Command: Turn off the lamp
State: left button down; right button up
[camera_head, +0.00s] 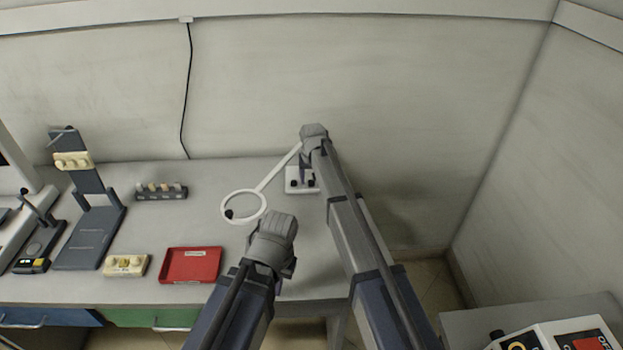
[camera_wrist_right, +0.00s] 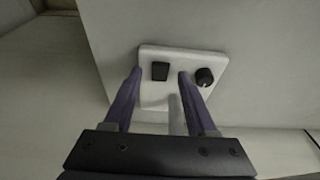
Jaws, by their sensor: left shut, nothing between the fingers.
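The lamp is a white ring (camera_head: 244,206) on a thin white arm that slopes up to the right, with a square white base (camera_head: 301,188) standing at the back of the bench. The base also shows in the right wrist view (camera_wrist_right: 155,94), with a black square switch (camera_wrist_right: 160,71) and a round black knob (camera_wrist_right: 204,77). My right gripper (camera_wrist_right: 160,74) is open above the base; the switch appears between its fingertips, the knob to the right of them. I cannot tell whether a finger touches. My left gripper (camera_head: 279,222) is shut and empty, near the ring's lower right.
A red tray (camera_head: 190,279), a cream block (camera_head: 125,265), a dark rack (camera_head: 161,193) and a dark stand (camera_head: 90,235) are on the bench's left. The wall is close behind the base. A side table (camera_head: 462,323) with a panel is at lower right.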

pick_arm(q)
jog(key=shift+r, duration=0.15)
pick_arm(e)
jog(key=shift+r, duration=0.15)
pick_arm(q)
notch_tip(320, 180, up, 7)
jog(key=p, duration=0.7)
pick_arm(e)
jog(key=v, duration=0.7)
jog(key=shift+r, duration=0.25)
pick_arm(q)
jog(key=shift+r, duration=0.1)
pick_arm(e)
jog(key=shift+s, duration=0.2)
jog(key=s+d+n+g+h, duration=0.1)
jog(key=s+n+g, duration=0.2)
jog(key=s, duration=3.3)
jog(key=shift+s+f+n+g, duration=0.3)
jog(key=shift+s+f+n, duration=0.05)
jog(key=shift+s+n, duration=0.05)
